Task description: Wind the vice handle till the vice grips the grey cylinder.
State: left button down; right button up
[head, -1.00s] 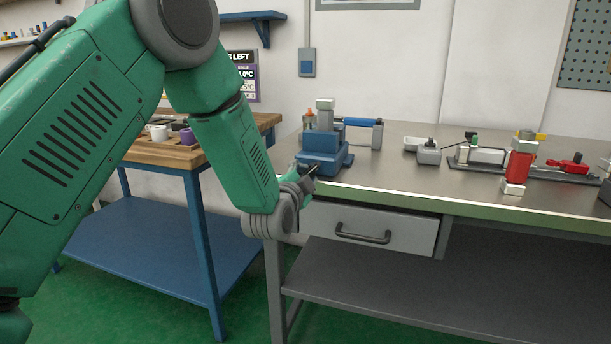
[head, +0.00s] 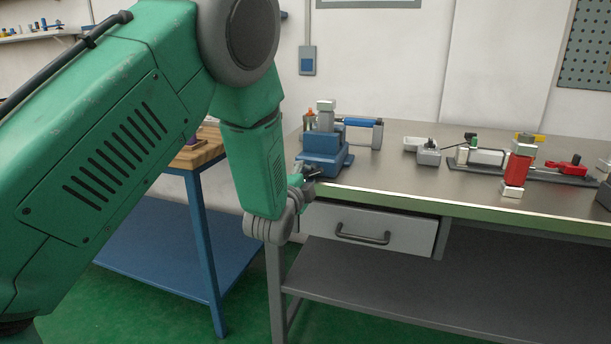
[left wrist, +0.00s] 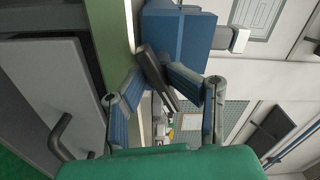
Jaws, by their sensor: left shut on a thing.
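The blue vice (head: 322,150) stands at the left front corner of the metal workbench; it also shows in the left wrist view (left wrist: 184,38). A light grey upright piece (head: 326,106) stands at its top; I cannot tell whether this is the grey cylinder or how tightly it is held. The dark vice handle (left wrist: 158,78) is a bar at the vice's front. My left gripper (head: 306,181) is at the bench edge, its fingers (left wrist: 153,82) shut on the handle, one on each side. My right gripper is not in view.
The workbench (head: 400,180) has a drawer (head: 372,231) below the vice. A blue-and-grey frame (head: 362,122) is behind the vice. A grey box (head: 428,154) and a red-and-silver stack (head: 518,168) are further right. A blue-legged wooden table (head: 195,157) is at left.

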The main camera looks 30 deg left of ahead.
pick_arm(q)
jog(key=shift+w+d+r+m, duration=0.15)
jog(key=shift+d+m, duration=0.2)
jog(key=shift+m, duration=0.65)
jog(key=shift+m+h, duration=0.3)
jog(key=shift+m, duration=0.5)
jog(key=shift+r+m, duration=0.1)
jog(key=shift+m, duration=0.5)
jog(key=shift+m, duration=1.4)
